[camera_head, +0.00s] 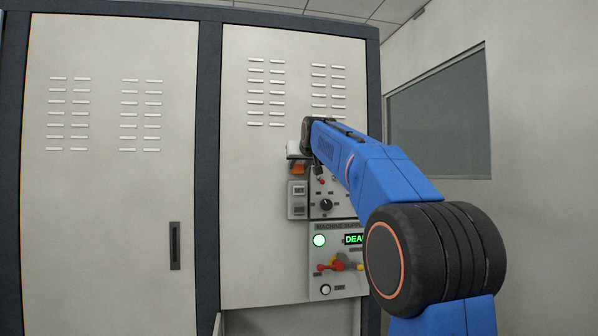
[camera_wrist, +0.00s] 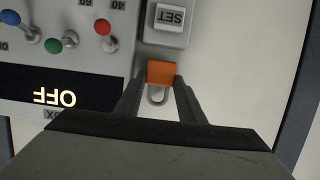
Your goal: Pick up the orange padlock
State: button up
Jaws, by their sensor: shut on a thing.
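The orange padlock (camera_wrist: 161,72) sits between the fingertips of my gripper (camera_wrist: 160,82) in the wrist view. Its grey shackle (camera_wrist: 157,96) points back toward the palm, between the two dark fingers. My gripper is shut on the padlock. In the head view the orange padlock (camera_head: 298,169) shows small at the end of my blue arm, just above a grey box on the cabinet front. My gripper is partly hidden there by the arm. Whether the padlock touches the panel behind it, I cannot tell.
A grey box with a SET button (camera_wrist: 170,17) lies close beyond the padlock. A panel with coloured toggle switches (camera_wrist: 52,46) and a lit OFF display (camera_wrist: 54,98) is beside it. Below are a red and yellow handle (camera_head: 340,264) and a green lamp (camera_head: 319,240). Tall vented cabinets (camera_head: 110,200) fill the left.

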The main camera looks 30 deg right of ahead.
notch_tip(320, 180, up, 5)
jog(key=s+a, duration=0.2)
jog(key=s, duration=0.7)
jog(key=s+a, duration=0.3)
jog(key=s, duration=0.6)
jog(key=shift+s+a, duration=0.2)
jog(key=shift+s, duration=0.2)
jog(key=shift+f, duration=0.15)
